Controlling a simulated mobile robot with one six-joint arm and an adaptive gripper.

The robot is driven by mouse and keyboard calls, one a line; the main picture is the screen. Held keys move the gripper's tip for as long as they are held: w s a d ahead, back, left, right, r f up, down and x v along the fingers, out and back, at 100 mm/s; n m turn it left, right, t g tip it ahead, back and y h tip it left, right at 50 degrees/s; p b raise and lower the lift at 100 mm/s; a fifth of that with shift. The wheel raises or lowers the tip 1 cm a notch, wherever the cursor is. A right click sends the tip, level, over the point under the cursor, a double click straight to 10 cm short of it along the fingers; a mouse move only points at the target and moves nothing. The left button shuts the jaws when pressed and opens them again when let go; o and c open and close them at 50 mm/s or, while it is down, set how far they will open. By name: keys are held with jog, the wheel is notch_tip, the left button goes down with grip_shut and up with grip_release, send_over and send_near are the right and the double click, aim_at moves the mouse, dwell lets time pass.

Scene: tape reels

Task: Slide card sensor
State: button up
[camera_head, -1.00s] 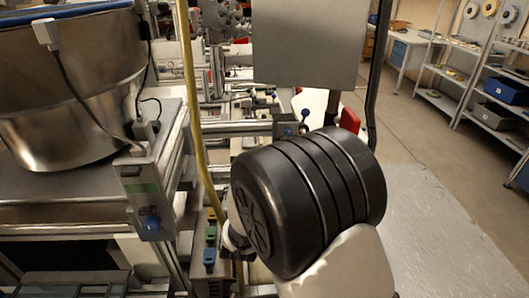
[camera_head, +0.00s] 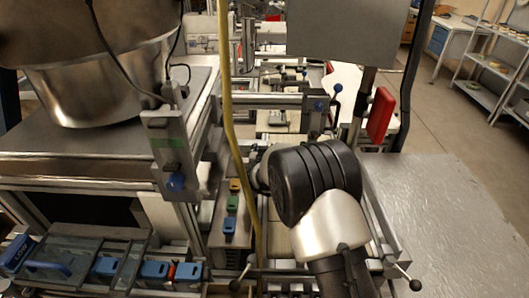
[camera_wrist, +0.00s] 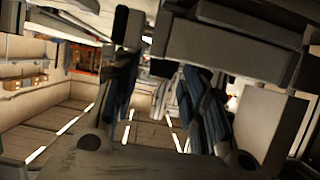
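No part is labelled as the card sensor, so I cannot tell which one it is. An upright grey bracket with a green stripe and a blue knob (camera_head: 175,182) stands at the edge of the left bench in the head view. A second blue knob (camera_head: 319,106) sits on a rail fitting beyond my arm. In the wrist view my gripper (camera_wrist: 163,100) has its two dark fingers apart, with a gap between them and nothing clearly held. In the head view my black wrist joint and pale arm link hide most of the gripper.
A metal bowl (camera_head: 100,80) stands on the left bench, with a cable hanging from it. A yellow hose (camera_head: 226,90) runs down the middle. Coloured blocks (camera_head: 231,203) line a rail beside my arm. A grey panel (camera_head: 343,30) hangs above; a metal plate (camera_head: 455,215) lies right.

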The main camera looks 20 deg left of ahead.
jog(key=shift+w+a+f, duration=0.15)
jog(key=shift+w+f, duration=0.1)
jog(key=shift+w, duration=0.4)
jog(key=shift+c, duration=0.2)
grip_shut()
